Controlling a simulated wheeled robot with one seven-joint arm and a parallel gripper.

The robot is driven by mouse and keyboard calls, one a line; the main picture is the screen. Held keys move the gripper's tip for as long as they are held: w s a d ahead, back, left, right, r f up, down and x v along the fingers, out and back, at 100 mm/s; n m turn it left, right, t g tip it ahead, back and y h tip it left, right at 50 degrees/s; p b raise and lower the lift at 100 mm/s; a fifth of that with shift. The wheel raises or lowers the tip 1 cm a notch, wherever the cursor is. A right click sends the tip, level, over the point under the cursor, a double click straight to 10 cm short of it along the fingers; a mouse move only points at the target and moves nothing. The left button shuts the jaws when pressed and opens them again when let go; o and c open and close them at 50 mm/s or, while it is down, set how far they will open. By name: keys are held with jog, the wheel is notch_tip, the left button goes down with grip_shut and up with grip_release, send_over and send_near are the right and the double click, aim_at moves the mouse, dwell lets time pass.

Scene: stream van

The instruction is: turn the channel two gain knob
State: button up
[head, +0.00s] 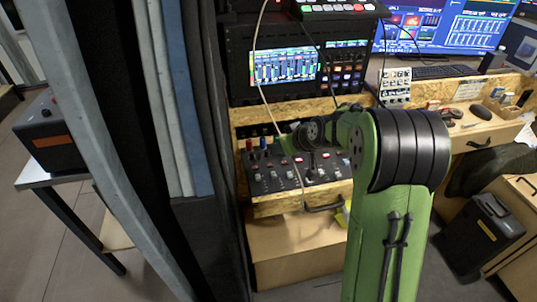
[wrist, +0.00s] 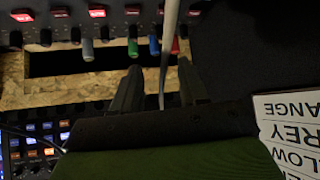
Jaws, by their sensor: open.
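A dark control panel (head: 297,176) sits on a wooden shelf, with small knobs and lit red buttons. Along its far edge stand coloured caps, among them a red one (head: 249,146) and a blue one (head: 263,143). The wrist view shows a grey cap (wrist: 88,50), a green cap (wrist: 132,48), a blue cap and a red cap in a row. No channel labels are readable, so I cannot tell which is the channel two gain knob. My gripper (wrist: 158,70) is open below the green, blue and red caps, apart from them. My arm hides its fingers in the head view.
A pale cable (head: 258,62) hangs in front of the panel; in the wrist view it runs between my fingers (wrist: 164,72). A mixer screen (head: 284,66) stands behind. A label sheet (wrist: 292,130) is at right. Curtains and a post stand left.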

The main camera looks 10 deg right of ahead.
aim_at(267, 151)
jog(key=b+x, duration=0.2)
jog(key=x, duration=1)
jog(key=shift+f, duration=0.1)
grip_shut()
